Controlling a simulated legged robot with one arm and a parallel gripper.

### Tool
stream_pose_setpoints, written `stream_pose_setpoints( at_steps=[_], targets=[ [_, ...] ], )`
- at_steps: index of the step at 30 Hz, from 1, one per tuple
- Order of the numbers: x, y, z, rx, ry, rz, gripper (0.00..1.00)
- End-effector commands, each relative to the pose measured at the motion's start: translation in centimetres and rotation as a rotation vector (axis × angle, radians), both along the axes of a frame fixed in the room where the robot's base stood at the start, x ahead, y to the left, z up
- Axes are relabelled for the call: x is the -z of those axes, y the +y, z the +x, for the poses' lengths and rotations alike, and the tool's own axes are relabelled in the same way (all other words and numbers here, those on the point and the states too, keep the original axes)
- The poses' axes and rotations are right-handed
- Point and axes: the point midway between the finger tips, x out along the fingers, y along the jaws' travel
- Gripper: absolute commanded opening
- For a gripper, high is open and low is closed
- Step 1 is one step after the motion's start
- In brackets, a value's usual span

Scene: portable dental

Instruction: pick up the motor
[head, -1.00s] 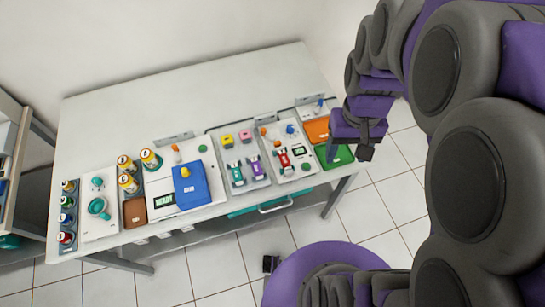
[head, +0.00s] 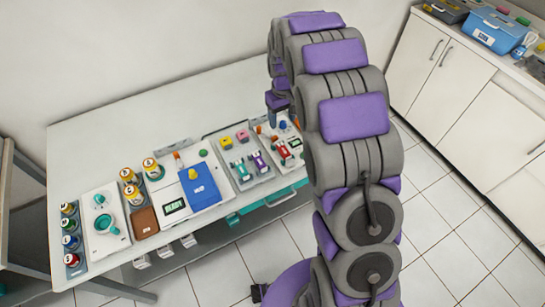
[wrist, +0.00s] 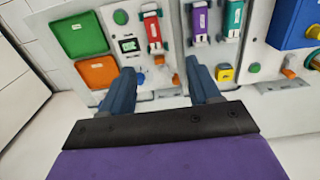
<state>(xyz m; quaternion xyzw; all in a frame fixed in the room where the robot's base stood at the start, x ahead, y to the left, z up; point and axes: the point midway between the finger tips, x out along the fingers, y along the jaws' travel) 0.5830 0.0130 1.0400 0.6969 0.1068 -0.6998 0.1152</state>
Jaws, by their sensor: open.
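I cannot tell for sure which item is the motor. Red (wrist: 152,30), purple (wrist: 199,20) and teal (wrist: 232,18) devices lie on panels in the wrist view. The red device (head: 284,152), purple device (head: 260,162) and teal device (head: 242,172) also show in the head view. My gripper (wrist: 160,80) is open and empty, its two dark blue fingers apart near the panel's edge. In the head view my arm hides most of the gripper.
Green (wrist: 80,35) and orange (wrist: 97,72) trays lie left of the gripper in the wrist view. The table's back strip is clear. White cabinets (head: 440,75) stand right.

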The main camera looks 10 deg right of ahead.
Motion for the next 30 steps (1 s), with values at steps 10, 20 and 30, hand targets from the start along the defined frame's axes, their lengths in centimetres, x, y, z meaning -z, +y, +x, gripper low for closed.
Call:
stream_pose_setpoints(
  at_steps=[10, 20, 30],
  targets=[
    [4.1, 0.4, 0.2, 0.000, 0.000, -0.005, 0.62],
    [10.7, 0.7, 0.0, 0.000, 0.003, -0.009, 0.62],
    [13.4, -0.2, 0.4, 0.002, -0.001, 0.000, 0.62]
  ],
)
